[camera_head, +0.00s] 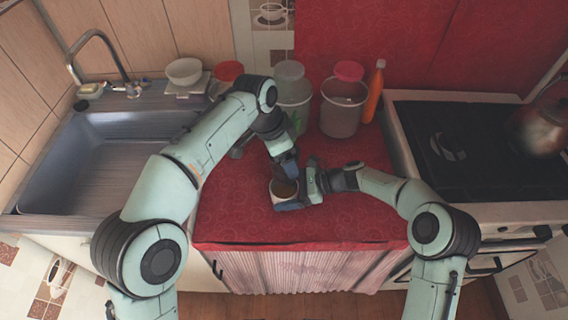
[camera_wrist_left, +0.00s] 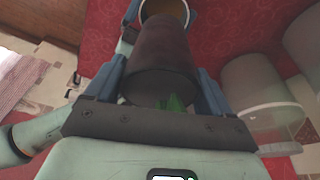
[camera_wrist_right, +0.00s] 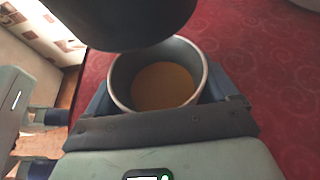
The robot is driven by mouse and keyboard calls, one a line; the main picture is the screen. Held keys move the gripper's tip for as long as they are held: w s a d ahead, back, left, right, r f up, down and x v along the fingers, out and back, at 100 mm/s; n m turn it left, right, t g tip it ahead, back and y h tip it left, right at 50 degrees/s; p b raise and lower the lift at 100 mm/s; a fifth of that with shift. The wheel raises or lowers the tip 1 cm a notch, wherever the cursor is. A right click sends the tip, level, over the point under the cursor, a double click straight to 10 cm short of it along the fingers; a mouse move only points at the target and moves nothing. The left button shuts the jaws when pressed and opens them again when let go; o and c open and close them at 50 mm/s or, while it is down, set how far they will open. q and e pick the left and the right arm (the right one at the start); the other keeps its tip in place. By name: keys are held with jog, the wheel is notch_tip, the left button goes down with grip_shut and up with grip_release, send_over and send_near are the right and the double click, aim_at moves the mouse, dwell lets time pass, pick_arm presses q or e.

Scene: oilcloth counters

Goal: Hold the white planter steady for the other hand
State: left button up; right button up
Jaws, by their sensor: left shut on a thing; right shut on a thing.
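The white planter (camera_head: 277,201) stands near the front middle of the red counter. Its round rim and orange-brown inside show in the right wrist view (camera_wrist_right: 160,85). My right gripper (camera_head: 298,192) is shut around the planter from the right. My left gripper (camera_head: 286,163) is shut on a dark brown cylindrical pot (camera_wrist_left: 162,60), held just above the planter. A bit of green (camera_wrist_left: 174,103) shows at the pot's near end in the left wrist view. The dark pot partly covers the planter's far side in the right wrist view; whether they touch, I cannot tell.
Several containers stand at the back, including a clear tub (camera_head: 342,115) and an orange bottle (camera_head: 374,92). A sink (camera_head: 100,160) is at left, a stove (camera_head: 465,150) at right. The red counter's front edge (camera_head: 300,245) is close; its front right is clear.

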jog(key=o, duration=0.9)
jog(key=v, duration=1.2)
